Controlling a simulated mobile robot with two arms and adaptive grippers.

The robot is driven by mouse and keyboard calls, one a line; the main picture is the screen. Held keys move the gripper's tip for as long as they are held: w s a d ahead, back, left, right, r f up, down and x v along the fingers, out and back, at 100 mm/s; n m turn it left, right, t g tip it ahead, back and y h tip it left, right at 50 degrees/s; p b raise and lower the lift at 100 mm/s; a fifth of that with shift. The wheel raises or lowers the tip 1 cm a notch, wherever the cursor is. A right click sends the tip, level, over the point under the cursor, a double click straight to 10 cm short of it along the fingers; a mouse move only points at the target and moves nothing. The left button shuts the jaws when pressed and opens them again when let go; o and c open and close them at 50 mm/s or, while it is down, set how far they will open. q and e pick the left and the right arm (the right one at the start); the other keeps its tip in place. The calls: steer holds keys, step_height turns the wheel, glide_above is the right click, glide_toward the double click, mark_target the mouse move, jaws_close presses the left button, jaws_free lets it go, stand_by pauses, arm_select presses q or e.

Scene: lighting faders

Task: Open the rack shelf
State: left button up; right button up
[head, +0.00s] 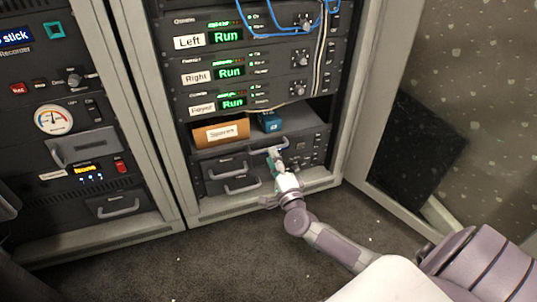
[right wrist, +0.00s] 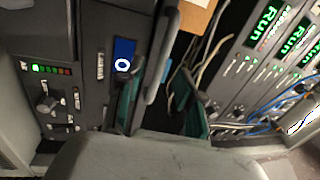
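The rack shelf (head: 305,122) is a dark tray low in the middle rack, with a grey bar handle on its front edge. A brown box labelled Spares (head: 221,132) and a small blue box (head: 271,122) stand on it. My right gripper (head: 276,158) is at the shelf front, by the right part of the handle. In the right wrist view the gripper (right wrist: 164,108) is open, its two green-padded fingers apart, with the grey handle (right wrist: 164,55) between them. Contact with the handle cannot be told. My left gripper is not in view.
Drawers with bar handles (head: 241,185) sit below the shelf. Units with green Run displays (head: 229,72) and blue cables (head: 262,33) are above. Another rack (head: 75,120) stands at the left, and an open door frame (head: 395,205) at the right. The floor (head: 190,265) in front is clear.

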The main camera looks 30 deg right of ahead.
steer(key=shift+b+x, duration=0.55)
steer(key=shift+x, duration=1.55)
jaws_close()
